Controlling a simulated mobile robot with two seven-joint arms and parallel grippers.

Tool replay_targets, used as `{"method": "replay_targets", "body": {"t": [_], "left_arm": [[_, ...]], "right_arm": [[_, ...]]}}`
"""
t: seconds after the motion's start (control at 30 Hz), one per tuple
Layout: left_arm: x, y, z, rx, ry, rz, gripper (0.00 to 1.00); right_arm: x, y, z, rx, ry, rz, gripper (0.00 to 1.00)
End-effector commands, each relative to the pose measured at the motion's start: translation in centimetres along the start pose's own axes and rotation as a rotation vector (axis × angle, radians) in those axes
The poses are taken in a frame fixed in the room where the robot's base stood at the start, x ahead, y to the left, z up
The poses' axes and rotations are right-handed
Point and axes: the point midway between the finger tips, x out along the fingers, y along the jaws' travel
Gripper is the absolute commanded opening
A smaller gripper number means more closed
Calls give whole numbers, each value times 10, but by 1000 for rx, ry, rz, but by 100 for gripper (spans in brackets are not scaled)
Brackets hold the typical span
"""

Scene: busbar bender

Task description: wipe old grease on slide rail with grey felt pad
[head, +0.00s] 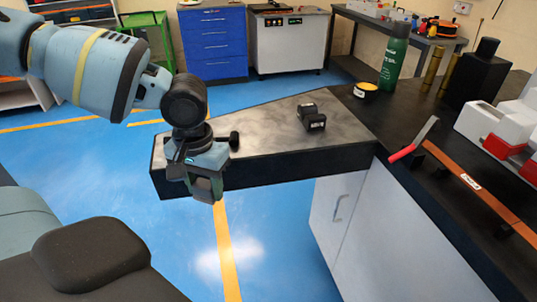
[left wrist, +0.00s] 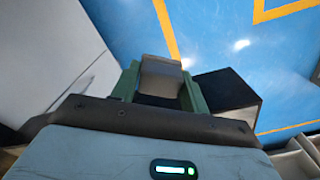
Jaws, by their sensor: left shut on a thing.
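My left gripper (head: 205,192) hangs in front of the near edge of the grey-topped bench wing, fingers pointing down. In the left wrist view its green fingers (left wrist: 158,92) are shut on a grey block-like piece, which I take as the grey felt pad (left wrist: 160,72). The pad is mostly hidden by the gripper in the head view. I cannot pick out the slide rail or any old grease for certain; the wing's grey top (head: 265,140) has dark smudges. My right gripper is not in view.
A small black block (head: 312,118) stands on the wing. On the dark bench are a yellow-topped tin (head: 366,90), a green bottle (head: 394,58), a red-handled tool (head: 402,153) and an orange-brown bar (head: 470,182). A white cabinet (head: 338,205) is below. Blue floor lies open at left.

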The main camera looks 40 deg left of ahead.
Motion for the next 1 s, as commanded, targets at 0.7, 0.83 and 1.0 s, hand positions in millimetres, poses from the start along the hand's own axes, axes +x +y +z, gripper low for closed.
{"method": "replay_targets", "body": {"t": [0.7,0.83,1.0], "left_arm": [[68,-31,46,-209,6,12,26],[74,6,48,-129,7,10,26],[71,61,49,22,9,6,26]], "right_arm": [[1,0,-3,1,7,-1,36],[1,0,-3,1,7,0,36],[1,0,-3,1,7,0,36]]}}
